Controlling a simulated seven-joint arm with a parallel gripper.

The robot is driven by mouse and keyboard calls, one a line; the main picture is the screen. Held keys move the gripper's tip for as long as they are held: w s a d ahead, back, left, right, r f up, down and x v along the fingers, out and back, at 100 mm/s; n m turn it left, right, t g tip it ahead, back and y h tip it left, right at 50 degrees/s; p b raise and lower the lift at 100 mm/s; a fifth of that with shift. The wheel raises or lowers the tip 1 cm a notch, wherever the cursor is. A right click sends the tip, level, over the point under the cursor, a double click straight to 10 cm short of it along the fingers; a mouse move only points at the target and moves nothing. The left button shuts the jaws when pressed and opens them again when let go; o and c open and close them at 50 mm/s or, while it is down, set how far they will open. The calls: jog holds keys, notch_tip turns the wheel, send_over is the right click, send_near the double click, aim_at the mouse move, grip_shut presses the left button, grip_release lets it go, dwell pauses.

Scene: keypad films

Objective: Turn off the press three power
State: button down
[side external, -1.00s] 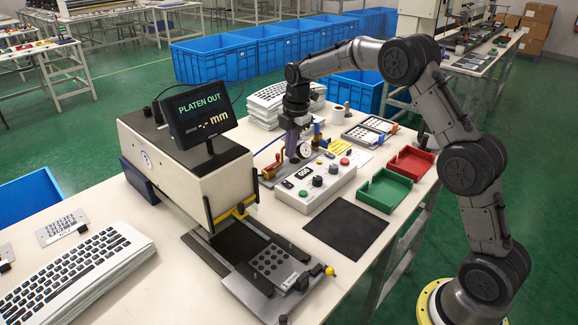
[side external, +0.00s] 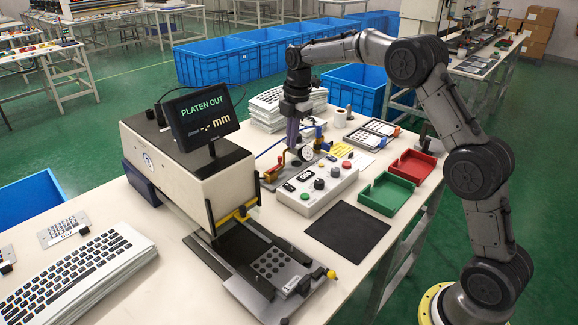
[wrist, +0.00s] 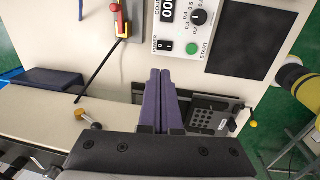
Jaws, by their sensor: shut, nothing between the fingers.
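The press control box (side external: 318,198) is a pale panel on the table beside the press. I cannot tell which way the rocker is tipped. My gripper (side external: 293,147) is in the air behind the box's left end, apart from the panel. In the wrist view its purple fingers (wrist: 160,72) are together and empty, with their tips below the switch in the picture. The press (side external: 190,170) has a screen (side external: 200,113) reading PLATEN OUT.
A red-handled clamp (side external: 273,170) stands behind the box. A dial gauge (side external: 305,153) is close to my gripper. A black mat (side external: 347,229), a green tray (side external: 387,193) and a red tray (side external: 412,165) lie to the right. The slide-out platen (side external: 268,270) is in front.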

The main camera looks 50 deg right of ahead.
aim_at(286, 185)
jog(key=shift+f, duration=0.1)
jog(key=f, duration=0.4)
jog(key=w+f, duration=0.1)
jog(key=f, duration=0.7)
jog(key=shift+w+f, duration=0.25)
jog(key=shift+f, duration=0.15)
jog(key=shift+w+f, duration=0.1)
jog(key=shift+f, duration=0.4)
